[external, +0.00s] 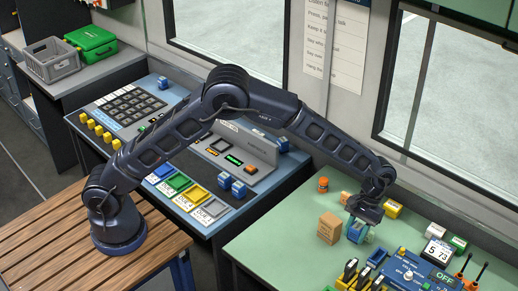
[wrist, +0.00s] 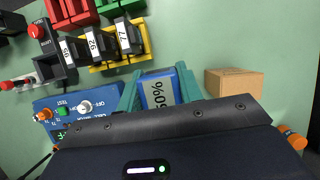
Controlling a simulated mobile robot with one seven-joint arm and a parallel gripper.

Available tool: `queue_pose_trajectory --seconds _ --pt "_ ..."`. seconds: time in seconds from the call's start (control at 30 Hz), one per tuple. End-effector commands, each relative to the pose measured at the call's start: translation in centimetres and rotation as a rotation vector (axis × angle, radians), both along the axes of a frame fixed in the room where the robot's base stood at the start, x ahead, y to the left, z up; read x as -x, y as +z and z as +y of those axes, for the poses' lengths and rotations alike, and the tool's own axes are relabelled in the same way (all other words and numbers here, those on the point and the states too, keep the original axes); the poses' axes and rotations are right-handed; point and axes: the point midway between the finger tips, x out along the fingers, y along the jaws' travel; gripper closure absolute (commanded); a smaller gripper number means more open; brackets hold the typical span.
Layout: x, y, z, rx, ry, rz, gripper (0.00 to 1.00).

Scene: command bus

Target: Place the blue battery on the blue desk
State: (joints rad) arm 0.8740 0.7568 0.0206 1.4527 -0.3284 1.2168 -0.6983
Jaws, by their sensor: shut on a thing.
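My gripper (external: 360,224) is shut on a blue battery (external: 354,233) above the green table, beside a cardboard box. In the wrist view the battery (wrist: 157,92) sits between the two teal fingers of my gripper (wrist: 160,88), with a white percentage label facing the camera. Its lower part is hidden by my gripper body. I cannot tell whether the battery touches the table. The blue desk (external: 262,192) stands to the left of the green table, under my outstretched arm. It carries a control console, coloured cards and several small blue blocks.
In the wrist view, several black labelled cells (wrist: 97,45) stand near the meter. The table's left part is clear.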

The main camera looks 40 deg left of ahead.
Motion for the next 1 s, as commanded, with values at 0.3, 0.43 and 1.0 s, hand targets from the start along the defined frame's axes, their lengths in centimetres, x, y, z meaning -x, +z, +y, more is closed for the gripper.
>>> queue_pose_trajectory --seconds 0.3,0.43,1.0 --pt "0.1 -6.3 0.0 -0.002 -0.001 0.002 0.91" --pt "0.0 -7.2 0.0 0.000 -0.001 0.000 0.91" --pt "0.0 -11.7 0.0 0.001 0.000 0.000 0.91"
